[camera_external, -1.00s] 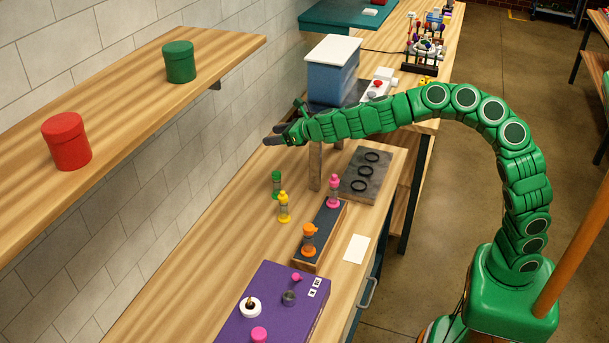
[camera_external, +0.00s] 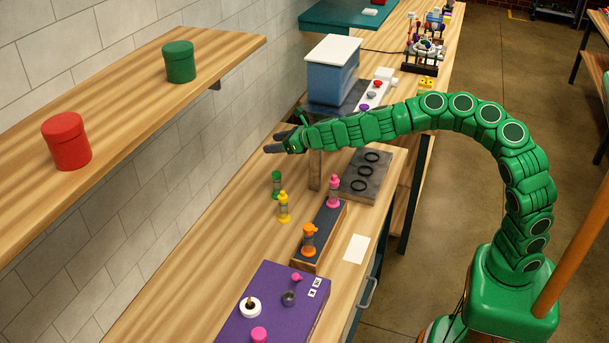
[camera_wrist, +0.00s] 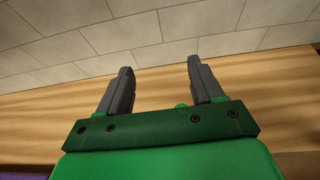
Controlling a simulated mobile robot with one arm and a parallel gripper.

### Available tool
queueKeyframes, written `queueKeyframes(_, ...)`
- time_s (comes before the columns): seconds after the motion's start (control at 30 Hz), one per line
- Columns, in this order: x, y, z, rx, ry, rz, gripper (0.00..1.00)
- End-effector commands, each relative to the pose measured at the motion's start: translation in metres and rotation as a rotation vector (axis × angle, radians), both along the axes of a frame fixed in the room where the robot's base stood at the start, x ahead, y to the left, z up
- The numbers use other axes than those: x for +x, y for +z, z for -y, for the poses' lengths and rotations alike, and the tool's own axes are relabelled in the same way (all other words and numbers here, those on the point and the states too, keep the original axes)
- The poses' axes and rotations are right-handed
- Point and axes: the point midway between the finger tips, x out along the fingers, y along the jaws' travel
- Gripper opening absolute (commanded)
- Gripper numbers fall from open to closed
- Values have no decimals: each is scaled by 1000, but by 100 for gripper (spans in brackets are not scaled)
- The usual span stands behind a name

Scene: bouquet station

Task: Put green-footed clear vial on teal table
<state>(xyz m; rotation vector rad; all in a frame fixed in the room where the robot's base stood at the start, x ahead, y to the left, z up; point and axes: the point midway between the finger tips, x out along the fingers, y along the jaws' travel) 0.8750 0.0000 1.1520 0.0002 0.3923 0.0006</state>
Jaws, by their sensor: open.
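A small vial with green ends and a clear middle (camera_external: 276,185) stands upright on the wooden workbench, near the tiled wall. The teal table (camera_external: 345,18) is at the far back, at the top of the external view. My gripper (camera_external: 270,142) is open and empty, above the bench and beyond the green vial, pointing toward the wall. In the wrist view my gripper (camera_wrist: 160,80) shows two dark fingers spread apart, with only bench and tiles between them. The green vial cannot be made out in the wrist view.
A yellow vial (camera_external: 284,207) stands close beside the green one. Pink (camera_external: 334,191) and orange (camera_external: 309,240) vials stand at a dark rack (camera_external: 325,225). A purple box (camera_external: 262,318) is in front. A wooden shelf (camera_external: 120,105) with red and green canisters juts out at left.

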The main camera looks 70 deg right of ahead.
Motion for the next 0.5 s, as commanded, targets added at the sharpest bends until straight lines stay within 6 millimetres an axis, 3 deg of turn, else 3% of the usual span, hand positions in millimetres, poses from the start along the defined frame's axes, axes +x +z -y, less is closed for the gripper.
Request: queueKeyframes(0.5, -18, 9, -17, 0, 118, -1, 66)
